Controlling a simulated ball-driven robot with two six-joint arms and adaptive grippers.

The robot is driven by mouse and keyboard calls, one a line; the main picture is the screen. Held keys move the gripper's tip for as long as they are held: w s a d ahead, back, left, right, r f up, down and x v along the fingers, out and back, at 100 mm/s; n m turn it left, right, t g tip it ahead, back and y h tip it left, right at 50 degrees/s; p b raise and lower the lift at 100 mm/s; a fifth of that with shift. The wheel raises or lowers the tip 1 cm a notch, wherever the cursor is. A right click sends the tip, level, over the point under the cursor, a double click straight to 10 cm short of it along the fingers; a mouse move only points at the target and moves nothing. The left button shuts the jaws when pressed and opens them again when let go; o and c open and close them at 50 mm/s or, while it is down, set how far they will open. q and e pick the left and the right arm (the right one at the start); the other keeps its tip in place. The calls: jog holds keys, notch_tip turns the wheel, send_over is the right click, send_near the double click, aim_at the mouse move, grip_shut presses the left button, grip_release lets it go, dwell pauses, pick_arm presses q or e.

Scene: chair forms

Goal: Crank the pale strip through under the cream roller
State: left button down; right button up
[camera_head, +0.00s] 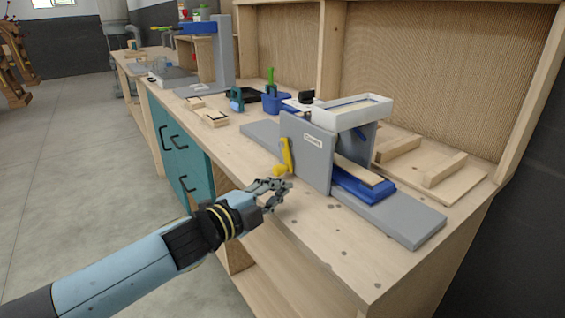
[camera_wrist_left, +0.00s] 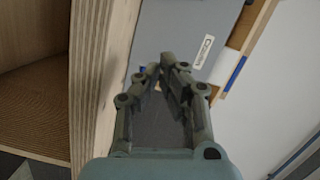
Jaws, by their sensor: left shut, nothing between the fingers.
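The grey machine's side panel (camera_head: 306,155) stands on the bench and carries a small white label. A yellow crank (camera_head: 286,155) is on the panel's near left face, its knob low. The pale strip (camera_head: 357,172) lies on a blue carriage (camera_head: 362,187) coming out on the right side. The cream roller is hidden behind the panel and under the white top tray. My left gripper (camera_head: 282,187) is shut and empty, just below the crank knob and apart from it. The left wrist view shows its closed fingertips (camera_wrist_left: 161,70) in front of the grey panel (camera_wrist_left: 182,30).
The machine's long grey base (camera_head: 405,222) lies along the bench. A white tray (camera_head: 350,112) sits on top. Wooden blocks (camera_head: 398,148) lie behind to the right, blue containers (camera_head: 275,102) to the left. Bare bench top (camera_head: 330,235) lies in front of the machine.

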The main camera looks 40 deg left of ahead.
pick_arm(q)
jog(key=w, duration=0.5)
jog(key=shift+w+f, duration=0.2)
jog(key=shift+f, duration=0.1)
jog(key=shift+w+a+f, duration=0.15)
jog(key=shift+a+f, duration=0.05)
jog(key=shift+a, duration=0.35)
jog(key=shift+w+a+f, duration=0.1)
jog(key=shift+a+f, duration=0.1)
jog(key=shift+a, duration=0.3)
jog(key=shift+w+a+b, duration=0.2)
jog(key=shift+a+b, duration=0.1)
jog(key=shift+a, duration=0.2)
pick_arm(e)
jog(key=shift+d+r, duration=0.15)
jog(key=shift+d, duration=0.15)
jog(key=shift+a, duration=0.15)
pick_arm(q)
jog(key=shift+a+f, duration=0.1)
jog(key=shift+f, duration=0.05)
jog(key=shift+w+a+f+m+b, duration=0.1)
jog(key=shift+a+f+m+b, duration=0.3)
jog(key=shift+b, duration=0.8)
jog(key=shift+r, duration=0.2)
pick_arm(e)
notch_tip(320, 180, down, 2)
jog(key=shift+s+f, duration=0.1)
jog(key=shift+s, duration=0.05)
